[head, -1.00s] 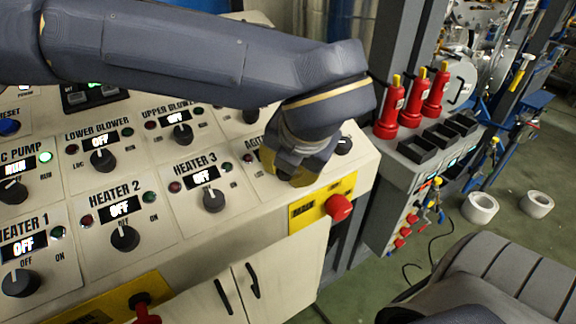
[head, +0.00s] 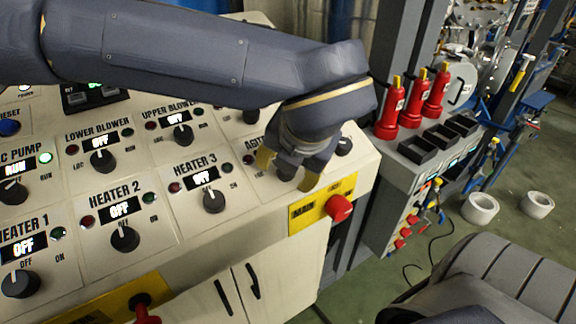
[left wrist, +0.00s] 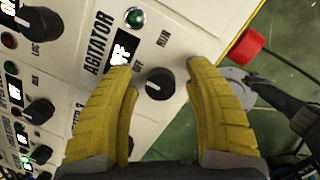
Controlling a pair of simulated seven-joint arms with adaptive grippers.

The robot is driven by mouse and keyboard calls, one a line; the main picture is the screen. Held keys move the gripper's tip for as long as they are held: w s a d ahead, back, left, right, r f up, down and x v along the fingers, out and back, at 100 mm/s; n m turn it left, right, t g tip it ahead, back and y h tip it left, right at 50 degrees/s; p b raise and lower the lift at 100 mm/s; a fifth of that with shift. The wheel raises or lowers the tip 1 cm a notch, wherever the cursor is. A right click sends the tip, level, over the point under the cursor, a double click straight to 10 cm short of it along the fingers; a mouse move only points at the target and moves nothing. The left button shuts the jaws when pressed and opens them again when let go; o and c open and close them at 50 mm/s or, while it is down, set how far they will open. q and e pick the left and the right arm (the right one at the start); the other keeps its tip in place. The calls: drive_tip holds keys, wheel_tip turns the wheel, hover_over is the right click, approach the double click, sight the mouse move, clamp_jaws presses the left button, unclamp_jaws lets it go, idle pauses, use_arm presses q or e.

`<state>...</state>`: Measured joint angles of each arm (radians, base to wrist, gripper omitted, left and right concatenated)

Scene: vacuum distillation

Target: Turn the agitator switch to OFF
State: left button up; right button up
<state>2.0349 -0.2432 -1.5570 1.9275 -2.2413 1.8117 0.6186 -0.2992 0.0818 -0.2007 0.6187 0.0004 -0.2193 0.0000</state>
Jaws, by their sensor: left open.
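The agitator switch is a black round knob (left wrist: 160,84) on the sloped cream panel, under the AGITATOR label (left wrist: 97,36). An OFF mark is printed beside it. The agitator display (left wrist: 122,49) is lit and partly covered by a finger; its text seems to read OFF. My left gripper (left wrist: 162,70) is open, with its yellow fingers on either side of the knob and a gap to each. In the head view my left gripper (head: 287,173) reaches down over the agitator section and hides most of it; the dark knob (head: 287,172) shows between its fingers. My right gripper is not seen.
The heater 3 knob (head: 213,200) stands left of my left gripper. A red emergency button (head: 339,207) on a yellow MAIN plate (head: 318,205) sits close to its right. Another black knob (head: 344,146) is at the panel's right end. Red bottles (head: 413,98) stand beyond.

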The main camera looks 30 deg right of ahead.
use_arm(q)
drive_tip(key=v, duration=1.2)
idle(0.3)
